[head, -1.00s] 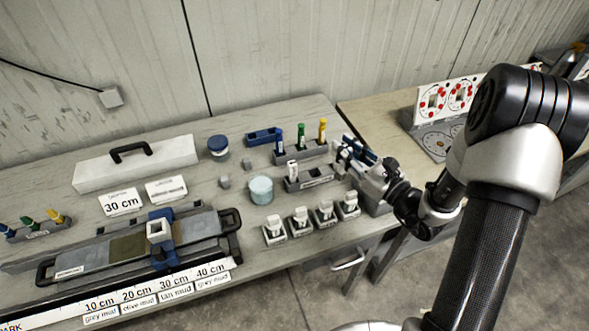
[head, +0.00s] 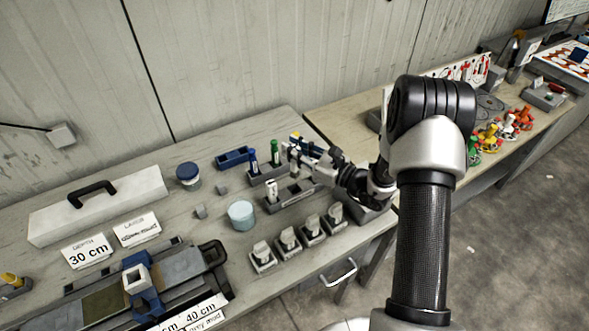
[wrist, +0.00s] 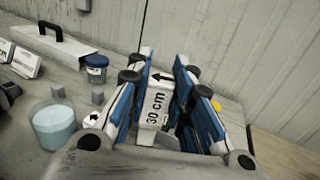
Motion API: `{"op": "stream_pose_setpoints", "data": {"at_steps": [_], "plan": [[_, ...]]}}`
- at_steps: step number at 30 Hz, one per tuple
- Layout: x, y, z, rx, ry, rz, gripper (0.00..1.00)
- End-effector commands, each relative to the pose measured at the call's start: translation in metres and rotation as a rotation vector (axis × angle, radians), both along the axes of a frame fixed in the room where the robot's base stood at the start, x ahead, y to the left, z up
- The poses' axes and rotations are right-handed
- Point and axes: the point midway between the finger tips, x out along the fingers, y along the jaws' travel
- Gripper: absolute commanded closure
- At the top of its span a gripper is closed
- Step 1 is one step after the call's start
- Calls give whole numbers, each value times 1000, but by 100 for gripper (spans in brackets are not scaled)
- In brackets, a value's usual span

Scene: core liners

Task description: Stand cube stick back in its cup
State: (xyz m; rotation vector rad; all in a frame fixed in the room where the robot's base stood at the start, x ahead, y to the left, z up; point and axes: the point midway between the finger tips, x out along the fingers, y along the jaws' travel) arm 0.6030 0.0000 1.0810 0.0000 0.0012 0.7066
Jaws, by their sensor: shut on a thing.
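My gripper (head: 297,158) is shut on a white stick (wrist: 157,100), which carries a black arrow and "30 cm" in the wrist view. It fits the cube stick, though its lower end is hidden. The blue fingers (wrist: 163,72) press on both its sides. In the head view the gripper is at the right ends of two grey racks. The front grey rack (head: 297,194) holds a white stick (head: 271,189) upright at its left end. The gripper and its shadow hide part of the racks, so I cannot tell whether the held stick touches a cup.
The back rack holds a blue-topped tube (head: 253,160) and a green-topped tube (head: 275,151). A pale blue jar (head: 241,215) and several small grey stands with white pieces (head: 289,239) are in front. A blue-lidded jar (head: 188,176) is at the left.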

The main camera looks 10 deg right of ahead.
Motion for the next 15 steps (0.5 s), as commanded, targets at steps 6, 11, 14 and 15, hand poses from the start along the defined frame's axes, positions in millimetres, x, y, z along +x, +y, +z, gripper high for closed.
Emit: {"op": "stream_pose_setpoints", "data": {"at_steps": [6, 11, 14, 15], "plan": [[0, 0, -22, 1, -2, 0, 100], [0, 0, -39, 2, 1, 0, 100], [0, 0, -56, 2, 1, 0, 100], [0, 0, -61, 1, 1, 0, 100]]}}
